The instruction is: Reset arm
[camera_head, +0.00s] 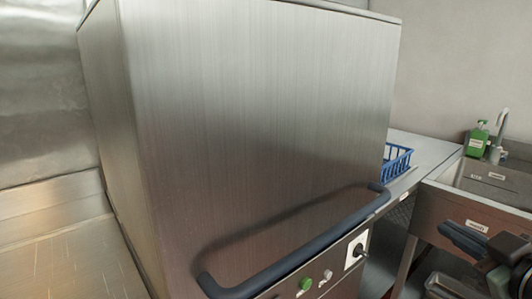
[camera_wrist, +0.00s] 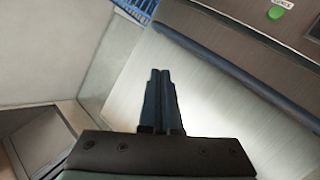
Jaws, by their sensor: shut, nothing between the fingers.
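My gripper (camera_wrist: 160,74) shows in the wrist view with its two dark fingers side by side and touching, with nothing between them. It points toward a pale, brightly lit surface, apart from the things around it as far as I can tell. A large brushed-steel machine (camera_head: 250,120) fills the middle of the head view. Its dark bar handle (camera_head: 300,243) runs across the lower front, and it also shows in the wrist view (camera_wrist: 235,72).
A blue rack (camera_head: 397,160) stands on the counter behind the machine. A steel sink (camera_head: 480,205), a green bottle (camera_head: 477,140) and a tap (camera_head: 499,130) are at the right.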

